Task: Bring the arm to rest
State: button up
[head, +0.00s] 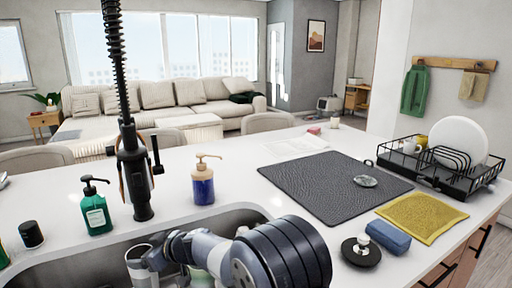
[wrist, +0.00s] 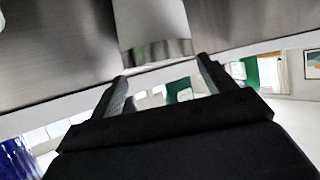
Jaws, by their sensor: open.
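My gripper (head: 152,257) is low over the sink (head: 80,265) in the head view, with my arm reaching in from the bottom centre. The wrist view shows its two fingers (wrist: 162,74) spread apart, with nothing held between them. A pale cup-like vessel (head: 137,264) stands in the sink right beside the gripper. A white cylinder with a grey band (wrist: 152,22) lies just beyond the fingertips in the wrist view; whether it touches them I cannot tell. My arm hides part of the sink and a pale green thing in it.
A tall black faucet (head: 133,165) rises behind the gripper. A green soap bottle (head: 95,212) and a blue bottle (head: 203,187) stand along the sink's back edge.

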jog(key=d+r+m+t+h+p, duration=0.2)
jog(key=d+p, duration=0.4)
jog(key=d, duration=0.4)
jog(key=d+r+m+t+h+p, duration=0.2)
jog(key=d+p, duration=0.5)
jog(key=d, duration=0.4)
jog(key=d+r+m+t+h+p, duration=0.3)
jog(key=d+r+m+p, duration=0.2)
jog(key=d, duration=0.6)
jog(key=shift+d+r+m+p, duration=0.15)
jog(key=shift+r+m+p, duration=0.15)
jog(key=shift+r+p, duration=0.45)
jog(key=shift+w+f, duration=0.1)
jog(key=shift+f, duration=0.05)
